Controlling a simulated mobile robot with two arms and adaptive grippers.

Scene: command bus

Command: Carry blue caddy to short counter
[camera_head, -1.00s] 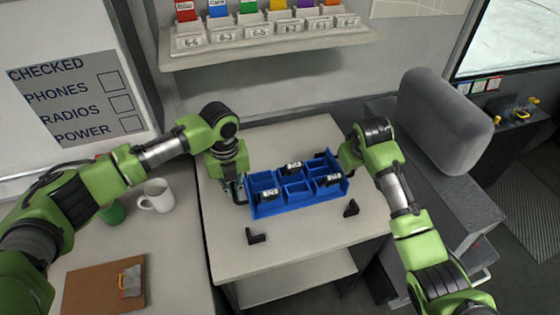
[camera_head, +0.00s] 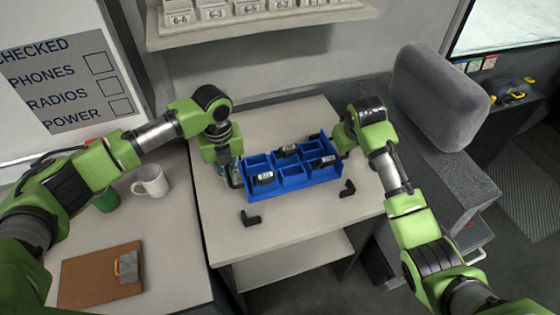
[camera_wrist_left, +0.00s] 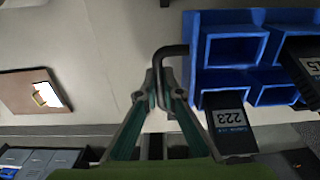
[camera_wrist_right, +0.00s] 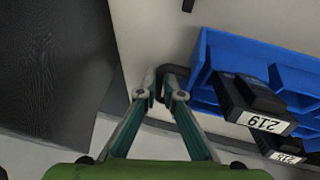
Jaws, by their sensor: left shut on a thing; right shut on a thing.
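The blue caddy (camera_head: 292,177) is an open box with several compartments, over the short counter (camera_head: 300,225) in the head view. Black labelled radios stand in some compartments, one at the left (camera_head: 263,178). My left gripper (camera_head: 237,180) is shut on the dark handle at the caddy's left end; the handle also shows in the left wrist view (camera_wrist_left: 171,50). My right gripper (camera_wrist_right: 163,85) is shut on the handle at the right end, largely hidden by my arm in the head view. The caddy looks level; I cannot tell whether it touches the counter.
Black corner brackets (camera_head: 250,218) (camera_head: 347,188) lie on the counter in front of the caddy. A white mug (camera_head: 151,181), green cup (camera_head: 107,199) and clipboard (camera_head: 102,277) are on the left desk. A grey seat (camera_head: 440,98) stands at right, a shelf (camera_head: 260,25) behind.

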